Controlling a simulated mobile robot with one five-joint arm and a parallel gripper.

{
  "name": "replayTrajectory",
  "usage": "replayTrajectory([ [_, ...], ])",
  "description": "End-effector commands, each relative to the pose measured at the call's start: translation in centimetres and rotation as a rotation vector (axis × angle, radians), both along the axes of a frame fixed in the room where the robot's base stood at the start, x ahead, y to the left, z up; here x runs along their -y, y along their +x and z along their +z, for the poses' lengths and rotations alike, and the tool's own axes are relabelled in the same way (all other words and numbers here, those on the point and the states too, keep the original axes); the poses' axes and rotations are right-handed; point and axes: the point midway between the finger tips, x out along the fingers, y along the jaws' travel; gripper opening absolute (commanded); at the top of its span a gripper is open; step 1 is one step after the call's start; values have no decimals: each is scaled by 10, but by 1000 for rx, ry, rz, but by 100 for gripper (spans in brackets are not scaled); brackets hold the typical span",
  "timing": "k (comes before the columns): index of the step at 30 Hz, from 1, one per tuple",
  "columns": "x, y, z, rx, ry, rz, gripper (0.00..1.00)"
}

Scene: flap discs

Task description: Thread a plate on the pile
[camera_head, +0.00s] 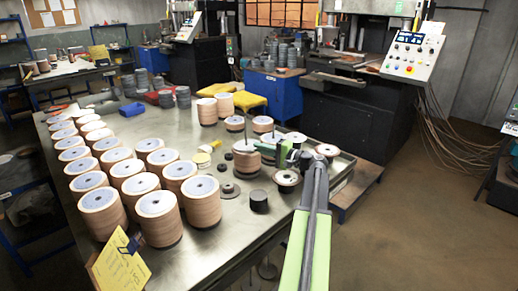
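Several tall piles of tan flap discs with grey tops stand in rows on the left of the metal table (225,240); a near pile (158,228) is among the tallest. A shorter pile (246,164) stands near the table's middle with a thin upright rod (246,130) above it. My gripper (266,148) reaches left from the end of my green arm, over or beside this pile's right edge. Its fingers are small and partly merged with the discs, so I cannot tell whether they hold a plate.
Low piles on rods (235,124) stand behind my gripper, and a flanged spool (287,180) is to its right. A black cylinder (259,201) and a stepped dark disc (230,190) stand in front. A yellow card (118,264) is at the near left. The table's near middle is bare.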

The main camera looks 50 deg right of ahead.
Motion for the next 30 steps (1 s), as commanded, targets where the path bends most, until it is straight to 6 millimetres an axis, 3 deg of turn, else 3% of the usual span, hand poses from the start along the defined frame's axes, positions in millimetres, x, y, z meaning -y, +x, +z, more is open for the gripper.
replayTrajectory([
  [18,28,-149,-1,-2,-1,-3,28],
  [24,31,-167,0,0,-1,-1,28],
  [30,31,-168,0,0,-1,-1,28],
])
